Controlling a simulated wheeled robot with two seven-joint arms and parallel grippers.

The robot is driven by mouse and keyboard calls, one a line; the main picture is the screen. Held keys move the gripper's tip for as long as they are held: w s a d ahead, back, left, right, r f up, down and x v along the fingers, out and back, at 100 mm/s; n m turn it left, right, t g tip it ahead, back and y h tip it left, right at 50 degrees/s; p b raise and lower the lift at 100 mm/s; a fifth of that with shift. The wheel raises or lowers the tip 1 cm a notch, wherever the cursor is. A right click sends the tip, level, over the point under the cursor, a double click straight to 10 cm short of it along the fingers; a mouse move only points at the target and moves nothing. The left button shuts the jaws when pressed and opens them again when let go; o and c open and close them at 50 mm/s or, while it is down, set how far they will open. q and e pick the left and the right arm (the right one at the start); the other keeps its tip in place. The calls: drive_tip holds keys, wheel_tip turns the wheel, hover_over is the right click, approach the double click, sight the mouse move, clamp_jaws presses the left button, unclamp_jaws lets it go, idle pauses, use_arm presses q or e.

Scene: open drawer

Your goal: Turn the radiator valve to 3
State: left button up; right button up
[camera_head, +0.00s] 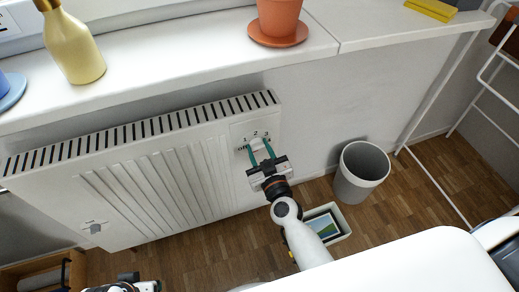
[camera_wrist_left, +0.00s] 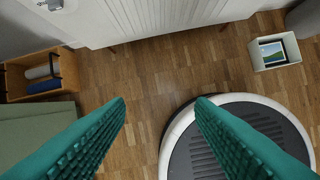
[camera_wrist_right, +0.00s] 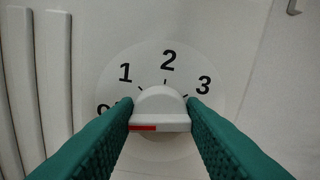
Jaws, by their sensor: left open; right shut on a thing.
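The radiator (camera_head: 160,170) is white and stands under the window sill. The valve's white knob (camera_head: 258,145) is near its upper right corner, on a dial marked 1, 2 and 3. In the right wrist view the knob (camera_wrist_right: 160,105) has a red mark at its lower left, on the side of the partly hidden leftmost marking, away from the 3. My right gripper (camera_head: 260,152) is shut on the knob, one teal finger on each side (camera_wrist_right: 160,118). My left gripper (camera_wrist_left: 162,100) is open and empty, above the floor and my base.
A second knob or fitting (camera_head: 95,227) is at the radiator's lower left. A grey bin (camera_head: 362,172) and a white box with a picture (camera_head: 342,222) stand on the floor to the right. The sill (camera_head: 200,58) holds a yellow vase (camera_head: 75,50) and an orange pot (camera_head: 278,17).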

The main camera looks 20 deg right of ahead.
drive_tip(key=m+p, duration=0.2)
drive_tip(key=m, duration=0.4)
drive_tip(key=shift+d, duration=0.1)
drive_tip(key=shift+m, duration=0.9)
use_arm(q)
wheel_tip(320, 180, down, 10)
use_arm(e)
drive_tip(key=m, duration=0.3)
drive_tip(key=shift+m+p, duration=0.35)
drive_tip(key=shift+m, duration=0.05)
use_arm(q)
wheel_tip(320, 180, up, 12)
drive_tip(key=b, duration=0.3)
drive_tip(key=shift+s, duration=0.3)
use_arm(e)
drive_tip(key=shift+d+f+m, duration=0.1)
drive_tip(key=shift+f+m, duration=0.1)
drive_tip(key=shift+m, duration=4.35)
drive_tip(key=shift+f+m, duration=0.15)
drive_tip(key=shift+m, duration=4.4)
use_arm(q)
drive_tip(key=shift+f, duration=0.1)
